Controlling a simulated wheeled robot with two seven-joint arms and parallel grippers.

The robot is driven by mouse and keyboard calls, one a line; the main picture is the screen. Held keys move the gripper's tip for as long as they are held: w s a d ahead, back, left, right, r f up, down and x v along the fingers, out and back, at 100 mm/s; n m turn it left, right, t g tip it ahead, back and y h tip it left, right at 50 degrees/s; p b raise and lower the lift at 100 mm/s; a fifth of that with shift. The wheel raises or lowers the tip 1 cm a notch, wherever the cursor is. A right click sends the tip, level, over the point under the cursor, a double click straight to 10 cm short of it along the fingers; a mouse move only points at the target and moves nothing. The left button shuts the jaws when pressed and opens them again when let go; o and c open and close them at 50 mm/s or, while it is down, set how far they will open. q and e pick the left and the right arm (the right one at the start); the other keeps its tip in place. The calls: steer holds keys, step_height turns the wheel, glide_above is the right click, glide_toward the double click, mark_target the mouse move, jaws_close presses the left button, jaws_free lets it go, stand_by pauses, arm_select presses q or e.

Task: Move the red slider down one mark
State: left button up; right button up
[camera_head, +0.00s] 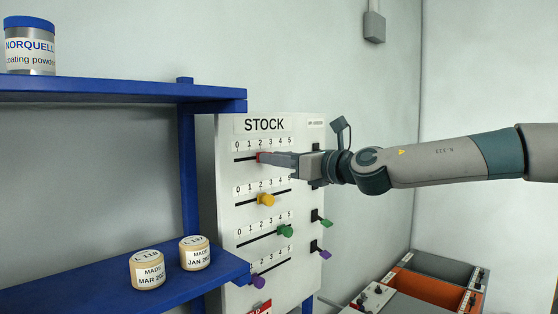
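The white STOCK board (225,215) carries several horizontal slots, each with marks 0 to 5. The red slider (260,156) is in the top slot, close to mark 2. My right gripper (266,158) reaches in from the right, with its fingertips at the red slider, and hides part of it and the slot to its right. The fingers are seen nearly edge-on, so their grip on the slider is unclear. My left gripper is out of view.
Below are a yellow slider (265,200), a green slider (286,231) and a purple slider (258,281). Bins (430,287) are at lower right.

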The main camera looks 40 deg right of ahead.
steer(key=shift+o, duration=1.4)
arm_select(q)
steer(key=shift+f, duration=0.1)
arm_select(e)
steer(key=shift+s, duration=0.1)
arm_select(q)
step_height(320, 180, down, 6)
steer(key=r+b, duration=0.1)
steer(key=b, duration=0.5)
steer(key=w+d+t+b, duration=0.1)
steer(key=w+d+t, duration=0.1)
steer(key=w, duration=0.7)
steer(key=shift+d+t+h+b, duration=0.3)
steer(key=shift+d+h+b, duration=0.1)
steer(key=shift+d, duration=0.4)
arm_select(e)
steer(key=s+d, duration=0.1)
steer(key=s, duration=1.6)
steer(key=shift+d, duration=0.2)
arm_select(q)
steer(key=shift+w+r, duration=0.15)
